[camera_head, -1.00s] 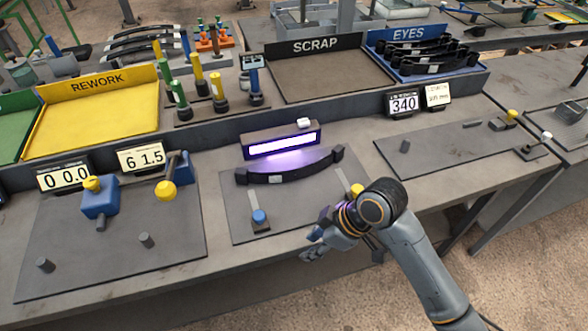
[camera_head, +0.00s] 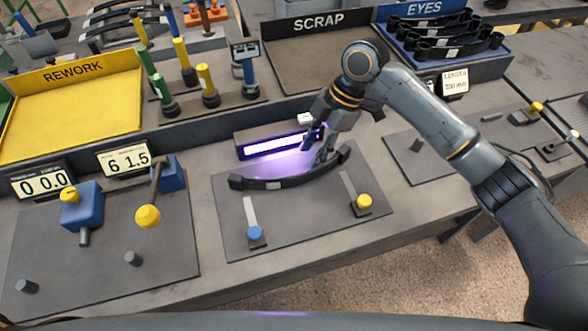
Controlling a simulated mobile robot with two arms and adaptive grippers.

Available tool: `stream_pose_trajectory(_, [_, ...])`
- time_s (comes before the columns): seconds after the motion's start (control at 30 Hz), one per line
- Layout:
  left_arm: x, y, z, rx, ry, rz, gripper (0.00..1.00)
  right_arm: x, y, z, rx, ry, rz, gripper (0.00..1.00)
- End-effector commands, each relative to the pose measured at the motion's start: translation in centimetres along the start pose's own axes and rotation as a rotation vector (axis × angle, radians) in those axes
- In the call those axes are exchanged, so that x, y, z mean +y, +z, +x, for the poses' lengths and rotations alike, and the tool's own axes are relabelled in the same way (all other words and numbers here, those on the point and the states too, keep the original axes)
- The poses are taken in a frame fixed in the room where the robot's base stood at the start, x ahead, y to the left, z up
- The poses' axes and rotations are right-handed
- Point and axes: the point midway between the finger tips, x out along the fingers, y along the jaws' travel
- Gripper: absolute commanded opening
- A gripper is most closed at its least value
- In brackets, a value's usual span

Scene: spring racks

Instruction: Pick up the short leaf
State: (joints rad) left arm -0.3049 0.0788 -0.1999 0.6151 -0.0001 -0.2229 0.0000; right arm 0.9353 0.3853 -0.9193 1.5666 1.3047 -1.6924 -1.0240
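A dark, curved leaf (camera_head: 276,184) with a small pale label lies on the grey plate (camera_head: 300,225) in the middle of the bench, in front of a glowing violet-white lamp (camera_head: 278,145). My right gripper (camera_head: 319,158) points down just behind the right part of this leaf, close to the lamp's right end. Its fingers look apart, with nothing seen between them. Whether they touch the leaf is unclear. My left gripper is not in view.
A blue knob (camera_head: 255,233) and a yellow knob (camera_head: 364,201) stand on the same plate. The yellow REWORK tray (camera_head: 75,100) is empty. The SCRAP tray (camera_head: 310,75) also looks empty. The blue EYES tray (camera_head: 490,62) holds several dark leaves.

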Motion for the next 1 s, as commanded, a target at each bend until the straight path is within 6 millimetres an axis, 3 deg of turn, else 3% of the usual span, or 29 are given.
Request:
stream_pose_trajectory(0.07, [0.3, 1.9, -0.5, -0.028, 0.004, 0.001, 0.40, -0.1, -0.1, 1.4, 0.000, -0.002, 0.002, 0.36])
stream_pose_trajectory(0.17, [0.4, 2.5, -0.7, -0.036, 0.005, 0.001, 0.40, 0.0, 0.0, 2.8, 0.001, -0.001, 0.002, 0.36])
stream_pose_trajectory(0.27, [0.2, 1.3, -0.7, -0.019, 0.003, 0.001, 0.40, 0.0, 0.0, 3.5, 0.000, 0.002, 0.000, 0.36])
stream_pose_trajectory(0.4, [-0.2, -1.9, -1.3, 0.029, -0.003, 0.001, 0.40, 0.0, -0.1, 4.5, 0.001, -0.001, 0.002, 0.36])
stream_pose_trajectory(0.53, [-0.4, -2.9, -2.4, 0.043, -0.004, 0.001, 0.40, -0.1, -0.1, 6.5, 0.001, -0.003, 0.003, 0.36])
stream_pose_trajectory(0.7, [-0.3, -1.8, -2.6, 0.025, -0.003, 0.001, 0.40, 0.0, 0.0, 8.5, 0.000, 0.001, 0.002, 0.36])
stream_pose_trajectory(0.97, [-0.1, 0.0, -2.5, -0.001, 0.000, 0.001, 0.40, 0.0, 0.1, 8.8, -0.001, 0.003, 0.001, 0.36])
stream_pose_trajectory(1.0, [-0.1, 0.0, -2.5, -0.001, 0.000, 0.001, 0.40, 0.0, 0.1, 8.8, -0.001, 0.003, 0.001, 0.28])
